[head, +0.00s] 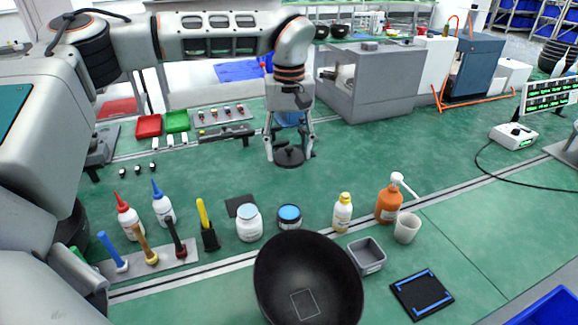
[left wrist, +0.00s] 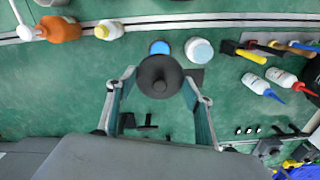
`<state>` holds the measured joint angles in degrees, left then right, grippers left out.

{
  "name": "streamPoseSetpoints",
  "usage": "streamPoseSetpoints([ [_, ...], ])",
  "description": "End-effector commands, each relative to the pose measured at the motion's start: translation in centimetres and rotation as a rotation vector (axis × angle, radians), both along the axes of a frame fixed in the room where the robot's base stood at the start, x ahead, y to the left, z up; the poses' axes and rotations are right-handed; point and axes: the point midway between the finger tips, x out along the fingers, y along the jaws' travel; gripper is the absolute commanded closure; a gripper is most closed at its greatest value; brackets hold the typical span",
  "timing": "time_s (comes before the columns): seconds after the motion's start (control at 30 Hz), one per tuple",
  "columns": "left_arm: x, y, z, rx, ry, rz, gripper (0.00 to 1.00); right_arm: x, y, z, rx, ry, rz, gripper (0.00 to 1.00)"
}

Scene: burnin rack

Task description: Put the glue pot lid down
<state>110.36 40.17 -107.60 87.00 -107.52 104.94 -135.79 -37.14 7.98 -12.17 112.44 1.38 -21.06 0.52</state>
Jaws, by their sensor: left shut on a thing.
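A dark grey round lid with a knob (head: 289,157) is at my left gripper (head: 289,135), over the green bench top. In the left wrist view the lid (left wrist: 160,77) sits between the two fingertips of my left gripper (left wrist: 160,74), which is shut on it. I cannot tell whether the lid's underside touches the bench. A small jar with a blue top (head: 289,216) stands nearer the front; I cannot tell whether it is the glue pot. A white jar (head: 249,223) stands just left of it. My right gripper is not in view.
A large black bowl (head: 308,280) is at the front. Glue bottles and brushes are at the left. Bench right of the gripper is clear.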

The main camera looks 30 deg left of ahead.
Motion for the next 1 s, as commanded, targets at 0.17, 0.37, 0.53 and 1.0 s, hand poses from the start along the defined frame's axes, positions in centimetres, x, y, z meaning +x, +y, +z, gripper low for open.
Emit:
streamPoseSetpoints([
  [0.17, 0.1, 0.7, 1.0, -0.006, 0.002, 0.041, 0.63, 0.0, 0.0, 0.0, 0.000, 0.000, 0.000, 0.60],
  [0.37, 0.3, 5.6, -0.3, -0.020, 0.005, 0.285, 0.63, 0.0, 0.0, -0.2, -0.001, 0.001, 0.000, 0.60],
  [0.53, -0.1, 11.2, -1.3, -0.017, 0.005, 0.553, 0.63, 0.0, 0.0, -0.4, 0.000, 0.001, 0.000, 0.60],
  [1.0, -1.1, 16.2, -6.6, 0.001, 0.006, 0.788, 0.63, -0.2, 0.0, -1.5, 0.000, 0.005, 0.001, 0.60],
])
